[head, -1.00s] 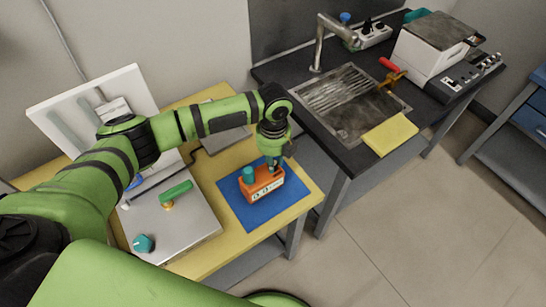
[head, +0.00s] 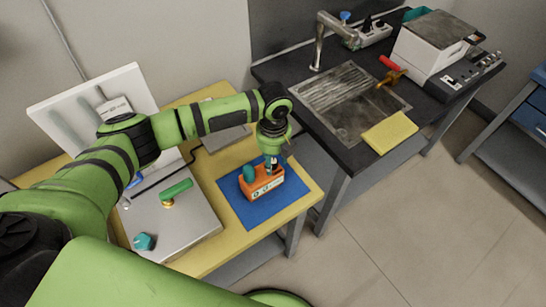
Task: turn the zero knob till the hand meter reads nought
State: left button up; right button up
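The orange hand meter (head: 264,186) sits on a blue mat (head: 237,207) on the yellow table. A teal knob (head: 249,173) stands up from its left end, and small round marks show on its pale front panel. My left gripper (head: 271,166) points down over the right part of the meter, at or just above its top. Its fingers are small and dark here, so I cannot tell whether they are open or shut, or touching. The meter's reading is too small to make out. My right gripper is not in view.
Left of the mat is a grey metal box (head: 190,225) with a green-handled lever (head: 177,191) and a teal knob (head: 144,241). A dark bench with a sink (head: 350,103) and yellow sponge-like block (head: 390,133) stands to the right. Bare mat lies in front of the meter.

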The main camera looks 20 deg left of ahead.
aim_at(273, 161)
pick_arm(q)
notch_tip(273, 161, up, 12)
dwell(0.6)
dwell(0.5)
